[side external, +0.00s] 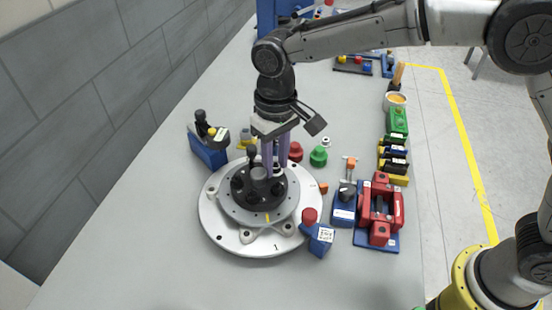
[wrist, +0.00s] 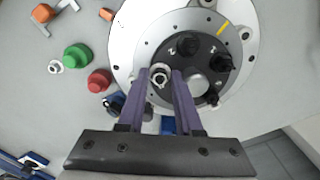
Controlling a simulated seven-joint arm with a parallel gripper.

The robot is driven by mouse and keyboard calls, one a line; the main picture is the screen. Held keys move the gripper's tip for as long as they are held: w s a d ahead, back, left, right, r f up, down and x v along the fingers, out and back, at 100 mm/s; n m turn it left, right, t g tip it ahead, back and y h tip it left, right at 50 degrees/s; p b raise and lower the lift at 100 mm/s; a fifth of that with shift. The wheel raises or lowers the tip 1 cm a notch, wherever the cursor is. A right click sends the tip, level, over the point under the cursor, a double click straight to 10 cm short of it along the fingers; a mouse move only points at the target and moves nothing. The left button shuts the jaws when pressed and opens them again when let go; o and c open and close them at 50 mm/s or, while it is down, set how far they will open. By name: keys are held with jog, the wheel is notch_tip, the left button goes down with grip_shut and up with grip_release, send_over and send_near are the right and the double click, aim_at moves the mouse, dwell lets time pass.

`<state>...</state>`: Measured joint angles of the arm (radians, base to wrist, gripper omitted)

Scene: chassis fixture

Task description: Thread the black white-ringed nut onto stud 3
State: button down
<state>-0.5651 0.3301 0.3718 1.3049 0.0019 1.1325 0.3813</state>
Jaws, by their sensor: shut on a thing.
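My gripper (wrist: 160,72), with two purple fingers, is shut on a small dark nut with a white ring (wrist: 160,78). In the side view my gripper (side external: 274,170) points down at the back right part of the black hub (side external: 240,196), close to its central grey post (side external: 259,174). Black pieces (wrist: 188,43) sit on other places of the hub, beside small white numerals in the wrist view. I cannot tell for sure which numeral is stud 3. The stud under the held nut is hidden, and I cannot tell whether the nut touches it.
The hub stands on a round light plate (side external: 215,232). A red knob (side external: 296,151), a green knob (side external: 318,156) and a white-ringed part (side external: 326,141) stand behind it. A blue block with red top (side external: 318,238) and a red clamp fixture (side external: 381,210) are right. The front table is clear.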

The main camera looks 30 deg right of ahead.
jog(key=shift+s+f, duration=0.1)
jog(key=shift+m, duration=2.2)
jog(key=c, duration=0.5)
grip_release()
jog(key=r, duration=0.4)
jog(key=shift+w+a+r, duration=0.15)
jog(key=shift+w+a, duration=0.05)
jog(key=shift+s+d+r, duration=0.1)
jog(key=shift+r, duration=0.9)
jog(key=shift+s+d+r, duration=0.1)
jog(key=shift+r, duration=0.85)
jog(key=shift+w+d, duration=0.1)
